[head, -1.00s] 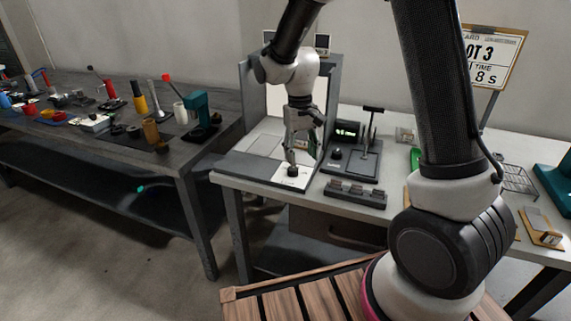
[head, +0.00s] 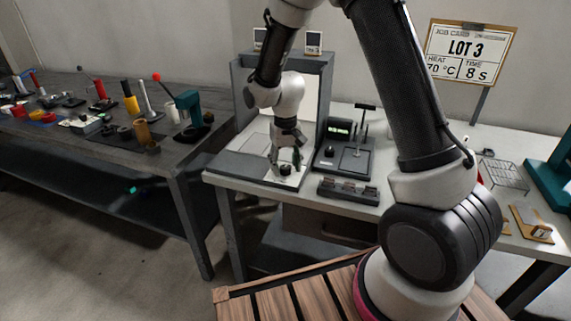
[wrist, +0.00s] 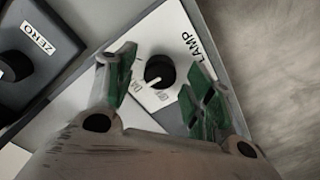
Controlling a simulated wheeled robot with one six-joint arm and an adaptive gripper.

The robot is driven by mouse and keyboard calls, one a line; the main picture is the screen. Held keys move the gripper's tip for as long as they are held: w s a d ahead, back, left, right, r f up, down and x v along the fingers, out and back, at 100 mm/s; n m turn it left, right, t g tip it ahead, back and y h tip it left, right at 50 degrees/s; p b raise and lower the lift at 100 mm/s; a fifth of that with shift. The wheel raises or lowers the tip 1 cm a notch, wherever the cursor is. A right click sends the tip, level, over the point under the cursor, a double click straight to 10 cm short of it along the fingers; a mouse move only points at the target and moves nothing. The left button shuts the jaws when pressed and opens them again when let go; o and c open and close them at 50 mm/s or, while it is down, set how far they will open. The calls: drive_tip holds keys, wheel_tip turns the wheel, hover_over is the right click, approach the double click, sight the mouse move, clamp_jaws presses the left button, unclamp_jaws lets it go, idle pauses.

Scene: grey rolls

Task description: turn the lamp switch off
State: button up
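The lamp switch is a round black knob (wrist: 160,71) with a white pointer mark, on a white plate (wrist: 176,28) marked LAMP. Small labels beside the knob are too blurred to read surely. In the wrist view my gripper (wrist: 160,88) is open, with one green-padded finger on each side of the knob and visible gaps between. In the head view my gripper (head: 287,158) is low over the knob (head: 285,170), at the front of the grey booth's base. The fingertips' height against the knob is hard to tell.
A black device with a knob marked ZERO (wrist: 38,38) lies close to the left in the wrist view.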

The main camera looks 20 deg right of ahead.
drive_tip(key=c, duration=1)
drive_tip(key=shift+n, duration=0.4)
drive_tip(key=n, duration=0.5)
drive_tip(key=shift+n, duration=0.3)
drive_tip(key=n, duration=0.5)
drive_tip(key=shift+n, duration=0.4)
drive_tip(key=o, duration=1)
drive_tip(key=shift+o, duration=0.2)
